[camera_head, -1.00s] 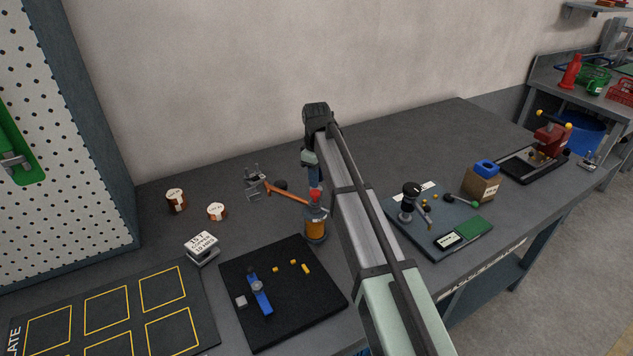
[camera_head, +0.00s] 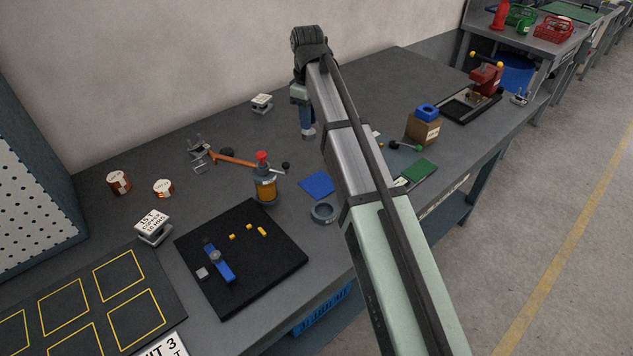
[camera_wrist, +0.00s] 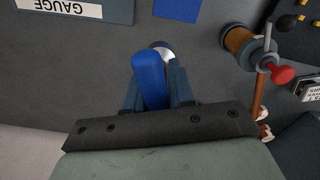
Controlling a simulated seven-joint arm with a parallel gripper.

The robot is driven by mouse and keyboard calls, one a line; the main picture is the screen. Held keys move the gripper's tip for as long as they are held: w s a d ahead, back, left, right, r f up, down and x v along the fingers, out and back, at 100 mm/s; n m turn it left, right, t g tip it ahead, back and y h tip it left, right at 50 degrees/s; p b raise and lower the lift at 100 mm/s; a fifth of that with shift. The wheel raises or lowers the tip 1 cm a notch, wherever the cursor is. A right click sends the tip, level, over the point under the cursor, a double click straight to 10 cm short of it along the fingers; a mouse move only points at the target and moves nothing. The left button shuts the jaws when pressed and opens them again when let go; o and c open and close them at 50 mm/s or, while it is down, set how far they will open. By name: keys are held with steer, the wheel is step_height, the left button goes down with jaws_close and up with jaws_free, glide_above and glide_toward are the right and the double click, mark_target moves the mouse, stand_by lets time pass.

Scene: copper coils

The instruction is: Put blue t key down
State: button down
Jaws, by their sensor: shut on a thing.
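My gripper (camera_head: 306,122) points down over the grey bench, behind and to the right of the amber jar in the head view. In the wrist view my gripper (camera_wrist: 155,95) is shut on the blue t key (camera_wrist: 150,78), whose rounded blue handle lies between the two fingers. A pale, shiny round part (camera_wrist: 162,49) shows just beyond the handle. In the head view the key is hard to tell from the blue-grey fingers. I cannot tell whether its lower end touches the bench.
A blue square (camera_head: 318,185) and a grey ring (camera_head: 324,213) lie in front of my gripper. A black mat (camera_head: 278,270) lies nearer. Bare bench surrounds the gripper.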

steer(key=s+d+f+m, duration=0.1)
steer(key=s+d+m, duration=0.1)
steer(key=s+d, duration=0.35)
steer(key=shift+s+a+f+m, duration=0.25)
steer(key=shift+a+f+m, duration=0.1)
steer(key=shift+f, duration=1.35)
steer(key=shift+s+a+f+m, duration=0.25)
steer(key=shift+a+f+m, duration=0.1)
steer(key=shift+f, duration=1.35)
steer(key=shift+s+a+f+m, duration=0.25)
steer(key=shift+a+f+m, duration=0.1)
steer(key=shift+f, duration=1.35)
steer(key=shift+f, duration=0.1)
steer(key=c, duration=1)
jaws_free()
steer(key=shift+o, duration=0.2)
step_height(320, 180, up, 12)
steer(key=shift+w+d, duration=0.1)
